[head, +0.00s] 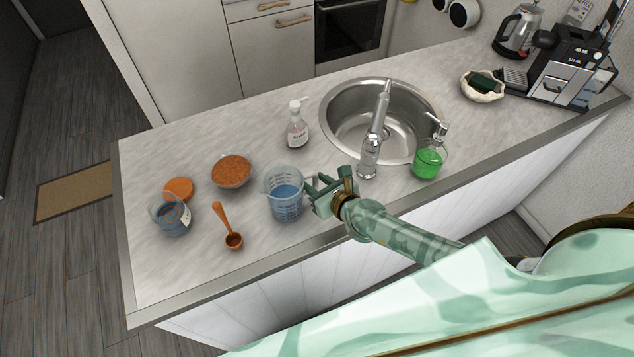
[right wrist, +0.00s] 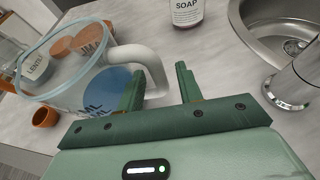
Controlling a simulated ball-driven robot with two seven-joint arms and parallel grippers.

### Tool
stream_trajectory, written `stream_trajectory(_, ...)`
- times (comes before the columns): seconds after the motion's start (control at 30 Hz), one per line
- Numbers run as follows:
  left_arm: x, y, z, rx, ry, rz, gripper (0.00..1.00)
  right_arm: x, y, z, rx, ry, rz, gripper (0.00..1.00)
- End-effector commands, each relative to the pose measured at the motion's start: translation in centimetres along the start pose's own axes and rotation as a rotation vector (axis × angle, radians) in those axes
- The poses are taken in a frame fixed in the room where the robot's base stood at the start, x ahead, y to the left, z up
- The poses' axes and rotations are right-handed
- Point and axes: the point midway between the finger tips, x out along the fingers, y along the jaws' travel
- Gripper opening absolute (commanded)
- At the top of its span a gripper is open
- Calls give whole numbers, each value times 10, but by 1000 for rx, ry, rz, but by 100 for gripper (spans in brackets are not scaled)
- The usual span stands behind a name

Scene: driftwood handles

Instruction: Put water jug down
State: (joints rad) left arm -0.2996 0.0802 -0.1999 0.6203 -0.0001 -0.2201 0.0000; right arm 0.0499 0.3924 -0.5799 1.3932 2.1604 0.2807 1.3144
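The water jug (head: 287,203) is a clear measuring jug with blue water in it. It stands upright on the counter near its front edge. My right gripper (head: 316,187) is at the right side of the jug. In the right wrist view my right gripper (right wrist: 160,72) has its two green fingers apart. The jug's pale handle (right wrist: 141,58) reaches in between them, with a clear gap to the right finger. The jug body (right wrist: 68,88) is to the left of the fingers. My left gripper is not in view.
The grey counter (head: 200,275) also holds a glass jar (head: 172,222), an orange lid (head: 179,189), a bowl of lentils (head: 232,170), an orange scoop (head: 226,229), a soap bottle (head: 297,133), a tap (head: 370,155) by the sink (head: 340,110), and a green soap dispenser (head: 428,162).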

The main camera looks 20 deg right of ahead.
Motion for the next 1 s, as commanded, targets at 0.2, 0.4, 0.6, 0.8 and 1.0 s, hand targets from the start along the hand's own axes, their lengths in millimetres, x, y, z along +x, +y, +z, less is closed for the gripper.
stream_trajectory(0.2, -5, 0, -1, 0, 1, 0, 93, -3, 0, 5, -1, 0, 0, 36)
stream_trajectory(0.4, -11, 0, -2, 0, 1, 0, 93, -42, 0, 3, 0, 3, 0, 36)
stream_trajectory(0.6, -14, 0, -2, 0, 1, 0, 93, -88, 0, 2, -1, 2, 1, 36)
stream_trajectory(0.8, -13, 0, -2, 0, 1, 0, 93, -116, 0, 2, 0, 1, 0, 36)
stream_trajectory(1.0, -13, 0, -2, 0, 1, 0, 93, -122, 0, 3, 0, 0, 0, 36)
